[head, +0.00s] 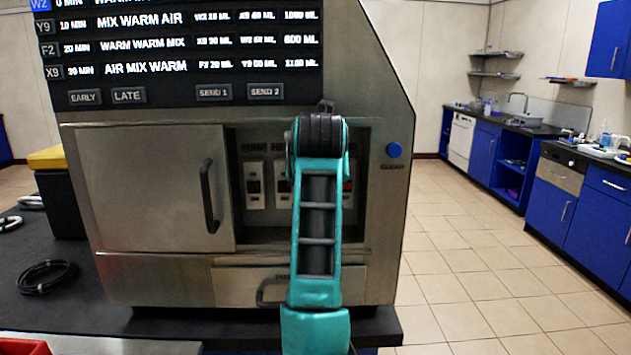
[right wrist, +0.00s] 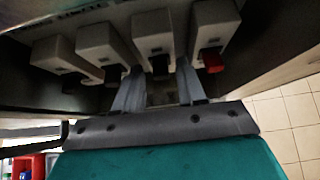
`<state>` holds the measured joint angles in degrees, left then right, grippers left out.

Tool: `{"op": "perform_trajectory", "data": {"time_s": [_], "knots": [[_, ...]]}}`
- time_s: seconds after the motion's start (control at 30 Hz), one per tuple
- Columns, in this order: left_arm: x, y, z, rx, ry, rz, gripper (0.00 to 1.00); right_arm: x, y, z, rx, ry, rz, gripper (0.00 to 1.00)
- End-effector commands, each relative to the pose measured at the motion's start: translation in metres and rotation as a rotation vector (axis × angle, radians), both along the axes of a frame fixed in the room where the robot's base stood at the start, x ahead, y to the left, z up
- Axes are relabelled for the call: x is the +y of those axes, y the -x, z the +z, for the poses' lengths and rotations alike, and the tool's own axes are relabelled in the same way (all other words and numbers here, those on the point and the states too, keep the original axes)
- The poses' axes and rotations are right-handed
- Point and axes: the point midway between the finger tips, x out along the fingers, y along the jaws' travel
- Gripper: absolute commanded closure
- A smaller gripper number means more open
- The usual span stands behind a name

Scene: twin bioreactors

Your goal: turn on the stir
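The steel bioreactor cabinet (head: 150,275) fills the left and middle of the head view. A recess in its front holds a row of pale switches, with labels like "PUMP" above the left one (head: 254,185). My right arm covers the others and their labels, so I cannot read which is stir. In the right wrist view the row shows pale switch housings with dark levers; the rightmost has a red lever (right wrist: 210,61). My right gripper (right wrist: 160,68) is open, its fingers apart below the housing (right wrist: 153,32) left of the red one. That housing's dark lever lies between the fingertips; contact is unclear.
A steel door (head: 150,190) with a black handle is shut left of the recess. A blue "CLEAR" button (head: 393,150) is at right. A drawer (head: 235,285) sits below. A black cable (head: 45,277) lies on the dark bench. Open tiled floor is at right.

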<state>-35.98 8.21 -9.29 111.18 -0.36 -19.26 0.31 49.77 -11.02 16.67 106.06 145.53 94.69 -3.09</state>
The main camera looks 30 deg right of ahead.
Motion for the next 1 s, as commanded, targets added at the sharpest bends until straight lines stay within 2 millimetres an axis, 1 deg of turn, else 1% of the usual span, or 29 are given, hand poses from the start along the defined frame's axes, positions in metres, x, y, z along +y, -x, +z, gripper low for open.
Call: {"op": "perform_trajectory", "data": {"time_s": [0.27, 0.37, 0.47, 0.8, 1.0], "knots": [[0.0, 0.0, 0.0, -0.001, 0.0, 0.0, 0.57, 0.0, 0.0, 0.001, -0.001, 0.0, -0.001, 0.55], [0.0, 0.0, 0.0, -0.001, 0.0, 0.0, 0.57, 0.003, 0.004, 0.004, -0.003, 0.0, 0.0, 0.55], [0.0, -0.001, -0.002, -0.002, 0.0, 0.0, 0.57, 0.008, 0.012, 0.012, -0.007, 0.001, 0.0, 0.55], [-0.001, -0.003, -0.005, -0.007, 0.001, -0.001, 0.57, 0.04, 0.063, 0.057, -0.006, -0.001, 0.002, 0.55], [-0.001, -0.003, -0.006, -0.007, 0.001, -0.001, 0.57, 0.051, 0.082, 0.073, -0.004, 0.0, 0.001, 0.55]]}}
